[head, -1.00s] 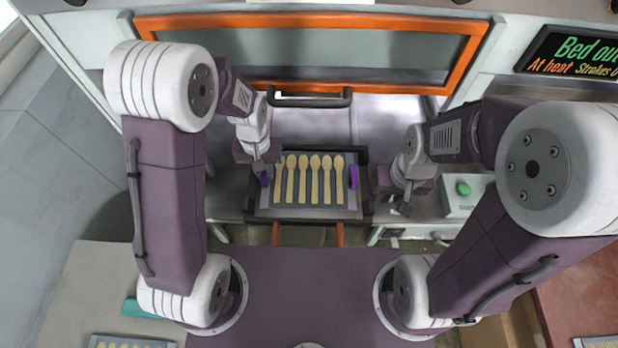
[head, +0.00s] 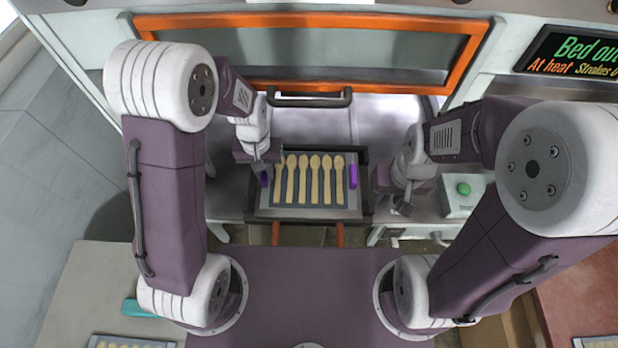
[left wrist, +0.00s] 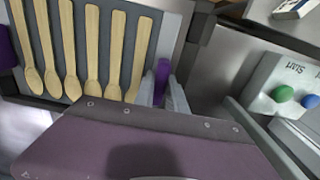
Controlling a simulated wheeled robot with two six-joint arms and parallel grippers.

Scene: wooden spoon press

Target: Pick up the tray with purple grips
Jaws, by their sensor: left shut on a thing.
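The grey tray (head: 266,211) lies on a dark bed in front of the press and holds a row of several wooden spoons (head: 315,180). It has a purple grip at its left end (head: 264,179) and another at its right end (head: 353,176). My left gripper (head: 265,173) is shut on the left purple grip; the left wrist view shows its fingers (left wrist: 164,88) on either side of that grip. My right gripper (head: 396,206) is to the right of the tray, apart from the right grip. Its fingers are too small to judge.
The orange-framed press door (head: 310,20) with a dark handle (head: 310,98) stands behind the tray. A box with a green button (head: 463,188) is at the right, near my right gripper. Another spoon tray (head: 130,341) is at the lower left.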

